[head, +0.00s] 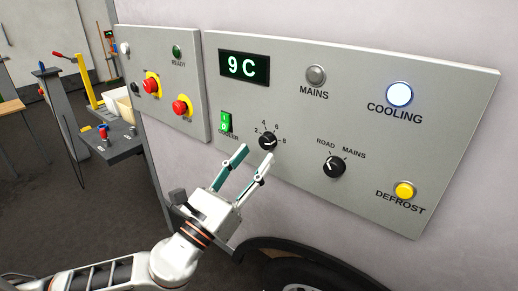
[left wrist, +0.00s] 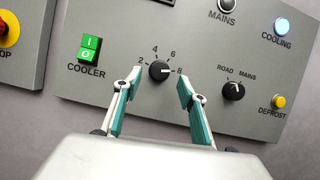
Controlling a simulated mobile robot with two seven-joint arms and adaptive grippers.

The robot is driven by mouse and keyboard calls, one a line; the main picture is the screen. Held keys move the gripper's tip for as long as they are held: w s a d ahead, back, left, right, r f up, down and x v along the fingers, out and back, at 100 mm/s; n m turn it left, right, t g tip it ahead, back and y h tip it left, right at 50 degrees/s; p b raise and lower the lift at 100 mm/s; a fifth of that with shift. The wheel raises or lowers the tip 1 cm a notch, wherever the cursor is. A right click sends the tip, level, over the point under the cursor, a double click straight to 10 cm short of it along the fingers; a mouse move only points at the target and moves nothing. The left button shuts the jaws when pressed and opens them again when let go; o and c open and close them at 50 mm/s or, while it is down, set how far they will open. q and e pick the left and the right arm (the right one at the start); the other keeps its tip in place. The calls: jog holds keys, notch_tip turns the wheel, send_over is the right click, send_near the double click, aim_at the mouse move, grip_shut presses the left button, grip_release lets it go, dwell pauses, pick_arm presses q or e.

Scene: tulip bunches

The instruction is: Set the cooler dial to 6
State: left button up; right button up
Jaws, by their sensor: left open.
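The cooler dial (head: 268,142) is a small black knob on the grey control panel, with 2, 4, 6 and 8 marked around it. In the left wrist view the dial (left wrist: 159,70) has its white pointer line toward the 8. My left gripper (head: 257,154) is open, its teal-padded fingers just in front of and below the dial. In the left wrist view the fingertips (left wrist: 156,86) stand apart to either side of the dial, with nothing between them. I cannot tell contact. My right gripper is not in view.
A green display (head: 244,67) reads 9 C. The green cooler switch (head: 226,121) is left of the dial and the road/mains knob (head: 334,167) is right of it. The cooling lamp (head: 399,94) glows white-blue and the defrost button (head: 404,190) is yellow. Red buttons (head: 182,106) sit on the left panel.

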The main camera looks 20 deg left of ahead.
aim_at(264, 145)
pick_arm(q)
jog(key=shift+w+d+r, duration=0.2)
jog(key=shift+w+r, duration=0.2)
jog(key=shift+w, duration=0.2)
jog(key=shift+x, duration=0.85)
jog(key=shift+f, duration=0.15)
jog(key=c, duration=1.1)
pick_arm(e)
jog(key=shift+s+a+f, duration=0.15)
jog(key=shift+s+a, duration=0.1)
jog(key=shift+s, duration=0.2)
